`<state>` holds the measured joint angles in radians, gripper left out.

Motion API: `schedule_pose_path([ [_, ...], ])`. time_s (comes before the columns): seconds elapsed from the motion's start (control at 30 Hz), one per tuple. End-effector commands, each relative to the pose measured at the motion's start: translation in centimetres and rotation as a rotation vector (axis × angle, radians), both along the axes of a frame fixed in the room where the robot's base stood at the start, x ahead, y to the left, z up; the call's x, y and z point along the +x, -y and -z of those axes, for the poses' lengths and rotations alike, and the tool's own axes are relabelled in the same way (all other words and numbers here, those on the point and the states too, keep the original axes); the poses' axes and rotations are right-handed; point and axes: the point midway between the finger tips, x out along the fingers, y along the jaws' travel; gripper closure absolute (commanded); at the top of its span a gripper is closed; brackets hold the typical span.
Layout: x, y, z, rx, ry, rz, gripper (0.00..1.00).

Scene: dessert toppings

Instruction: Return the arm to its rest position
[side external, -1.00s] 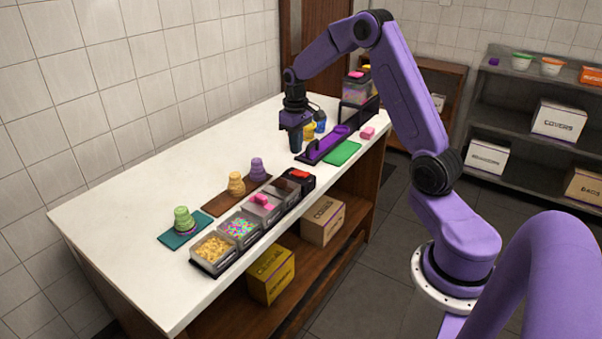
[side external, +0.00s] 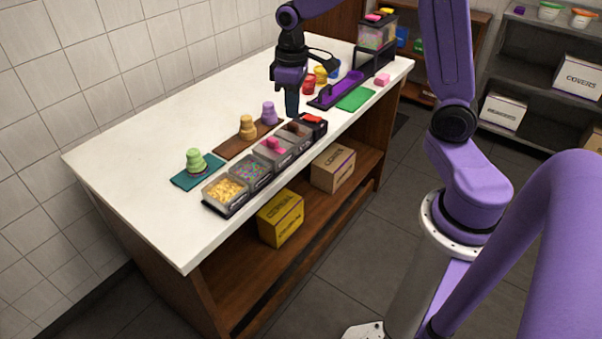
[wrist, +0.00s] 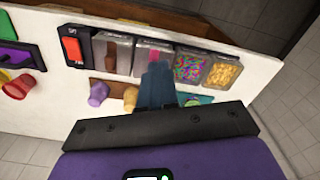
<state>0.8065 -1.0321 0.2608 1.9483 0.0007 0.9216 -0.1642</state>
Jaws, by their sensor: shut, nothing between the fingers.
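My gripper (side external: 292,108) is shut and empty. In the side external view it hangs fingers-down above the white counter (side external: 140,145), near the far end of the row of topping bins. In the wrist view my gripper (wrist: 157,75) points over the counter, its fingers covering part of the scene near the bins and the cups. Several lidless bins stand along the counter's front edge, among them one with yellow bits (side external: 226,188) and one with coloured sprinkles (side external: 251,171). A purple cup (side external: 269,112) and an orange cup (side external: 247,126) stand on a brown board (side external: 232,148).
A green cup (side external: 196,161) stands on a teal mat (side external: 184,181). Beyond my gripper are a purple tray (side external: 338,91), a green mat (side external: 357,100), a pink block (side external: 382,80), and red (side external: 308,86) and yellow (side external: 321,75) cups. The counter's left part is clear.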

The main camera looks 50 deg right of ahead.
Motion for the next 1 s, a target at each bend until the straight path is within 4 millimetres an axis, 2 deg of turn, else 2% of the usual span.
schedule_pose_path([
  [0.03,-1.7,-1.6,-0.5,0.001,0.003,-0.052,1.00],
  [0.1,-3.9,-3.5,-0.9,0.002,0.006,-0.118,1.00],
  [0.3,-11.0,-7.3,-1.8,0.006,0.010,-0.307,1.00],
  [0.43,-15.7,-8.4,-2.0,0.009,0.012,-0.430,1.00],
  [0.6,-21.1,-8.5,-1.9,0.013,0.013,-0.577,1.00],
  [0.7,-23.4,-8.1,-1.7,0.014,0.014,-0.642,1.00],
  [0.8,-24.7,-7.7,-1.5,0.016,0.013,-0.685,1.00],
  [1.0,-25.5,-7.5,-1.4,0.015,0.013,-0.708,1.00],
])
